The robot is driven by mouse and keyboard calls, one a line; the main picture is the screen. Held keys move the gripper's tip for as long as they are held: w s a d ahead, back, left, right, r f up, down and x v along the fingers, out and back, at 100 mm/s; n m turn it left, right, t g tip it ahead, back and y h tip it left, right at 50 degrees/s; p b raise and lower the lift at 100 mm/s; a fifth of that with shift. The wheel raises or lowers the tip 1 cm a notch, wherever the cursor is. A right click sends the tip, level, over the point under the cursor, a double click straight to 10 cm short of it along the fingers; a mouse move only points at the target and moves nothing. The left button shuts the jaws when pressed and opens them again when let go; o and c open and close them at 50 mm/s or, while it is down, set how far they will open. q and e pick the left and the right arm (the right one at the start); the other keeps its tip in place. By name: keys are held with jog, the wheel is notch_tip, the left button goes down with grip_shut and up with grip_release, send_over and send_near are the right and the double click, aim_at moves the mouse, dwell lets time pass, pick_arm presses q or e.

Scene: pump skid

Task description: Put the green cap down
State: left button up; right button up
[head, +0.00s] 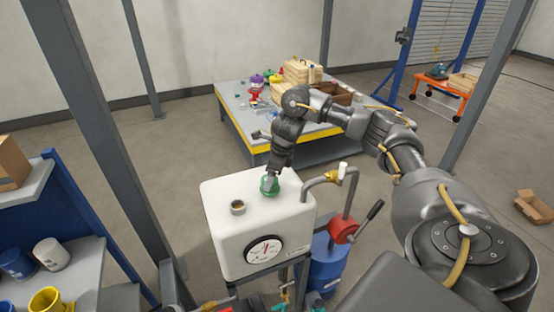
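The green cap (269,188) is at the top face of the white tank (225,245), toward its back right. My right gripper (271,179) points down at the cap from above, and its fingertips look shut on it. The cap is at or just above the tank's surface; I cannot tell if it touches. The open filler neck (237,207) stands uncapped on the tank top, to the left and in front of the cap. My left gripper is not in view.
A round gauge (264,250) is on the tank's front. A bent pipe (322,180) and a red valve with a lever (343,231) stand at its right. A yellow-edged table (235,100) with boxes is behind. A shelf with cups (75,270) is at the left.

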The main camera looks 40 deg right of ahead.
aim_at(279, 188)
jog(key=p+v, duration=0.1)
jog(key=v, duration=0.8)
jog(key=shift+r, duration=0.3)
